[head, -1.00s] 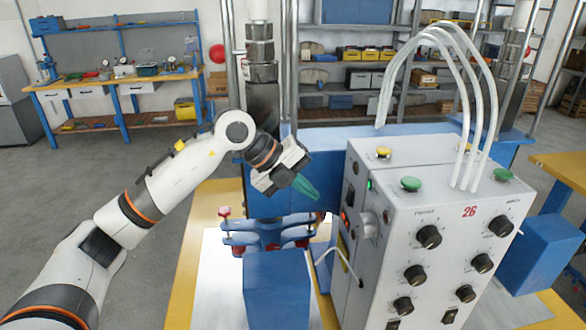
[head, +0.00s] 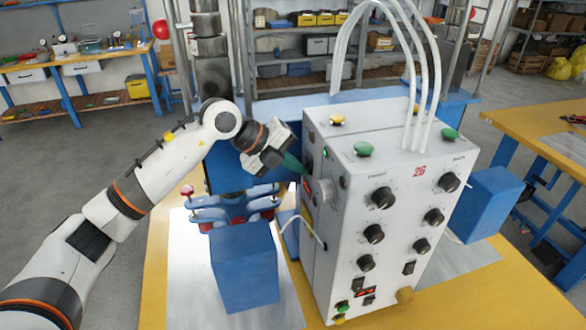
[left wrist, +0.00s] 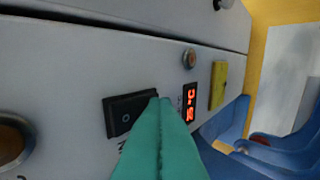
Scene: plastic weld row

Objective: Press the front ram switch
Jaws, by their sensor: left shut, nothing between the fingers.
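A black rocker switch (left wrist: 130,112) marked with a circle sits on the side face of the white control box (head: 392,245). My left gripper (head: 301,171) is shut and empty, at the left side of the box. In the left wrist view its green fingertips (left wrist: 159,104) overlap the right end of the rocker; I cannot tell whether they touch it. A red lit display (left wrist: 190,103) and a yellow plate (left wrist: 218,86) lie to the right of the switch. No label readable to me says which ram the switch belongs to. My right gripper is not in view.
A blue fixture with clamps (head: 238,203) stands just below my left gripper. White hoses (head: 415,70) rise from the box top. Green buttons (head: 364,149) and a yellow button (head: 337,119) stand on top, and black knobs (head: 383,198) cover the front.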

